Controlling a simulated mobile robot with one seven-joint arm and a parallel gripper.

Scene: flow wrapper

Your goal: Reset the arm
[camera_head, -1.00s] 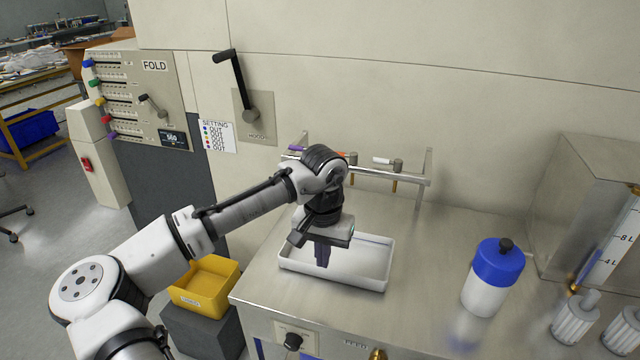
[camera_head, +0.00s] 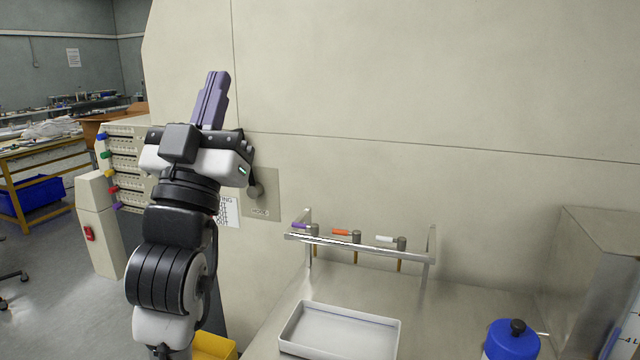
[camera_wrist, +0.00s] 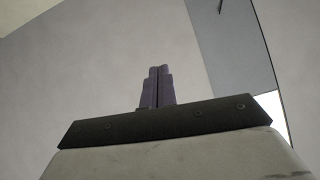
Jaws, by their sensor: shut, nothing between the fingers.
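My gripper (camera_head: 213,98) is raised at the left of the head view, its purple fingers pointing up in front of the cream machine wall (camera_head: 400,90). The fingers are together with nothing between them. In the wrist view my gripper (camera_wrist: 158,72) also shows its two fingers side by side, against a plain pale surface. My arm stands folded upright below it, and it hides much of the fold panel and most of the hood lever (camera_head: 256,189).
A white tray (camera_head: 395,338) lies empty on the steel counter (camera_head: 450,300). A yellow bin (camera_head: 215,345) is low, beside my arm.

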